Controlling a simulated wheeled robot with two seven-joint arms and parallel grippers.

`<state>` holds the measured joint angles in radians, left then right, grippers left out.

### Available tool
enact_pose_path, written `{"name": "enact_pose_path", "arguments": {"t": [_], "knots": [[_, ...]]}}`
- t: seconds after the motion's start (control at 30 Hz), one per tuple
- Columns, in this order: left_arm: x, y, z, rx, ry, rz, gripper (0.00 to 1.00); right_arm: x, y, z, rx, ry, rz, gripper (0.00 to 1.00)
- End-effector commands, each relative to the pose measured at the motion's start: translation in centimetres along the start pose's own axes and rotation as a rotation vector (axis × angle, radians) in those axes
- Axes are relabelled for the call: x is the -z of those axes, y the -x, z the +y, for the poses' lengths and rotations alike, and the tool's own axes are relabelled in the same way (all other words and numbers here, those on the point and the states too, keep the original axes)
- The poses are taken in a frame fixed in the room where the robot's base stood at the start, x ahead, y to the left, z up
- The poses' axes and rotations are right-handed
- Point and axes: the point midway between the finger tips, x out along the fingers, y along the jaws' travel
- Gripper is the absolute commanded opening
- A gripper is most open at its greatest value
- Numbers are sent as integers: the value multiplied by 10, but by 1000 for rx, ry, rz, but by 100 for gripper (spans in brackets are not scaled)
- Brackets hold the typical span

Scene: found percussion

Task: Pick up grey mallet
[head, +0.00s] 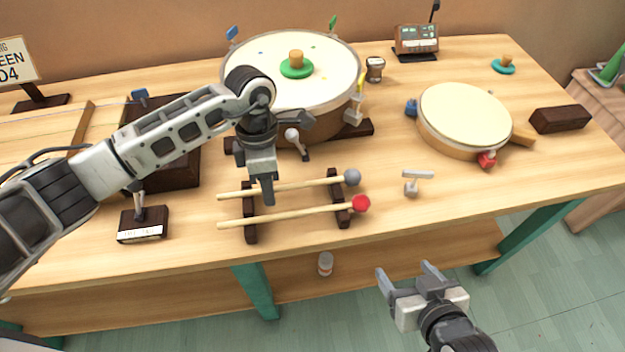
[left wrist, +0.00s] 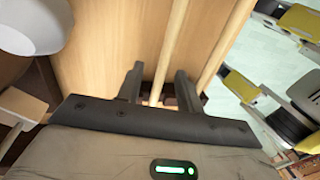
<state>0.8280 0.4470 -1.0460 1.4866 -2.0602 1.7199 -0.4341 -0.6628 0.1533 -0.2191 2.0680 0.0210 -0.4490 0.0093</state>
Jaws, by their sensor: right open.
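The grey mallet (head: 310,183) lies level across a dark two-bar rack (head: 249,226), its grey ball head to the right. My left gripper (head: 267,193) points down over its handle, left of the middle. In the left wrist view the fingers (left wrist: 159,88) stand apart, with the pale handle (left wrist: 172,45) running between them and a gap on each side. The red-headed mallet (head: 290,215) lies parallel on the rack, nearer the front edge; its handle also shows in the left wrist view (left wrist: 224,45). My right gripper (head: 408,278) is open and empty in front of the table.
A large drum (head: 335,95) stands behind the rack. A smaller drum (head: 463,115) is to the right. A small grey-white T-shaped piece (head: 412,182) lies right of the mallets. A small dark stand (head: 143,224) is left of the rack. The table's front right is clear.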

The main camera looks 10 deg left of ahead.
Motion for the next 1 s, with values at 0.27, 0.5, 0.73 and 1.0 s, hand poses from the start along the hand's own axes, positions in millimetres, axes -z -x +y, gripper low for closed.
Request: {"name": "enact_pose_path", "arguments": {"t": [0.27, 0.5, 0.73, 1.0], "knots": [[0, 1, 0, 0, -1, -1, 0, 1, 0, 0, 0, 0, 2, 71], [0, 2, 0, 0, -1, -1, 0, 1, 0, 0, 1, -1, 3, 71], [-1, 20, -3, -4, -2, -2, 0, -2, -3, -1, 3, -9, 7, 71], [-36, 71, -26, -7, -8, -4, 0, -4, -4, -4, 9, -30, 16, 71]]}}
